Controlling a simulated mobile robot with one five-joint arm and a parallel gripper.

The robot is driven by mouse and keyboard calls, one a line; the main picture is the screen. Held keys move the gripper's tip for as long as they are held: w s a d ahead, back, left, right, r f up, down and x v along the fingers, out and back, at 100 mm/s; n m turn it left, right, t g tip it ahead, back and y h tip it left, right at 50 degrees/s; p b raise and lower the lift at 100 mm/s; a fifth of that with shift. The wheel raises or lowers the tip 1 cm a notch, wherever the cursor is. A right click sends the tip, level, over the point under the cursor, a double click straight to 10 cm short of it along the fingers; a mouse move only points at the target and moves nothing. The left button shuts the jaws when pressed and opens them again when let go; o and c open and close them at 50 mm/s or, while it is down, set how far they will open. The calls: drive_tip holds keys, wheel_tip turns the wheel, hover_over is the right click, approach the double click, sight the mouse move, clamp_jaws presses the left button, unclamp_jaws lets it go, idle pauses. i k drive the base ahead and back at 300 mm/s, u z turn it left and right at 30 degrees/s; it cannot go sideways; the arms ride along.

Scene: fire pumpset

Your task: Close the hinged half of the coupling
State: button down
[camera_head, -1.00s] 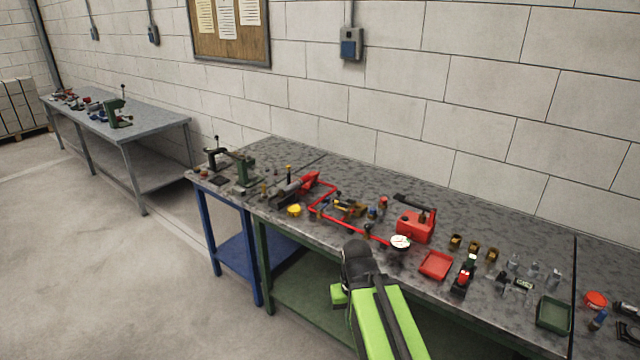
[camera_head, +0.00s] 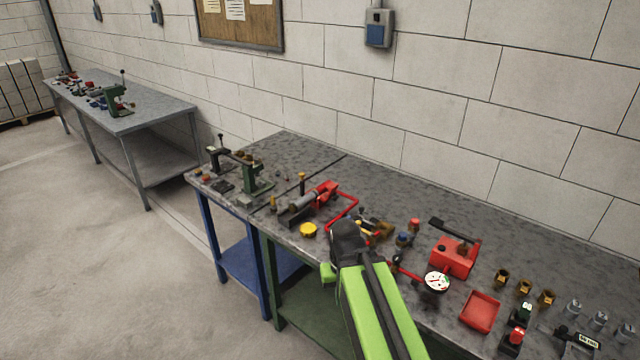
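The pumpset on the bench shows a grey cylindrical body (camera_head: 302,202) joined to a red part (camera_head: 324,190), with a red pipe (camera_head: 345,212) running from it. I cannot make out the coupling's hinged half, or whether it is open, at this size. My arm reaches up from the bottom of the view. Its dark end, with my gripper (camera_head: 347,236), is in front of the middle of the bench, to the right of and nearer than the grey body. The fingers cannot be told apart.
A yellow round part (camera_head: 308,230) sits near the front edge. A white-faced gauge (camera_head: 437,281), a red box-shaped unit (camera_head: 454,256), a red tray (camera_head: 480,311) and several brass fittings stand to the right. A green press (camera_head: 256,178) stands at the left. The back of the bench is mostly clear.

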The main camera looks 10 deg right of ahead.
sight(331, 187)
drive_tip(key=u, duration=0.75)
drive_tip(key=i, duration=0.9)
drive_tip(key=u, duration=0.6)
